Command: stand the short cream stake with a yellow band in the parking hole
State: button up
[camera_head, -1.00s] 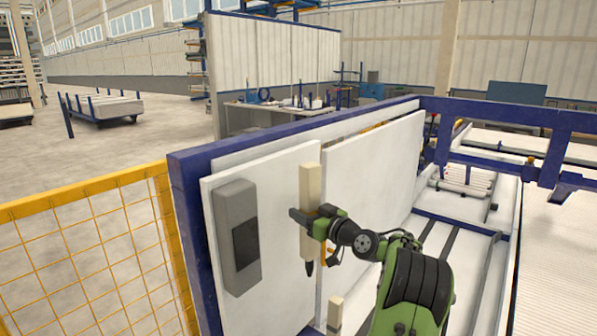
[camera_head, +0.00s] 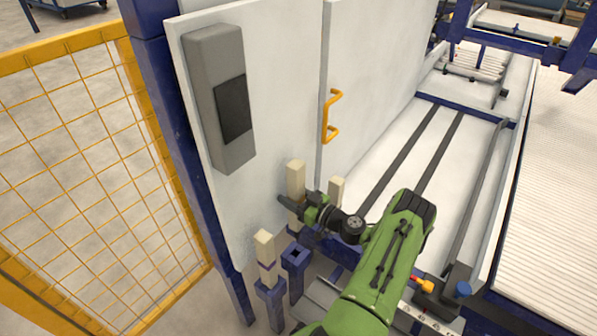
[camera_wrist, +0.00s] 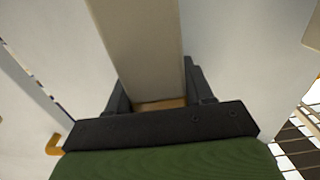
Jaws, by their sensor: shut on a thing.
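My gripper (camera_head: 297,204) is shut on a cream stake (camera_head: 296,180), held roughly upright in front of the white panel. In the wrist view the stake (camera_wrist: 140,45) rises between the dark fingers, with a yellow-orange band (camera_wrist: 160,104) at the jaws. A blue post with an open square hole (camera_head: 295,255) stands below and close to my gripper. I cannot tell whether the stake's lower end is over this hole.
Another cream stake (camera_head: 264,245) stands in a blue post to the left of the open hole. A third cream piece (camera_head: 337,188) stands just right of my gripper. A grey box (camera_head: 220,100) and an orange handle (camera_head: 330,117) stick out from the white panels. A yellow mesh fence (camera_head: 90,170) is at left.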

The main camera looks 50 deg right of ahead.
aim_at(291, 219)
jog(key=f+b, duration=0.1)
jog(key=f, duration=0.1)
jog(key=f+b, duration=0.1)
jog(key=f, duration=0.1)
jog(key=a+f+b, duration=0.1)
jog(key=f, duration=0.1)
jog(key=shift+f+b, duration=0.35)
jog(key=shift+f, duration=0.05)
jog(key=shift+s, duration=0.1)
jog(key=shift+f, duration=0.1)
dwell(0.5)
jog(key=shift+f, duration=0.35)
jog(key=shift+f, duration=1.1)
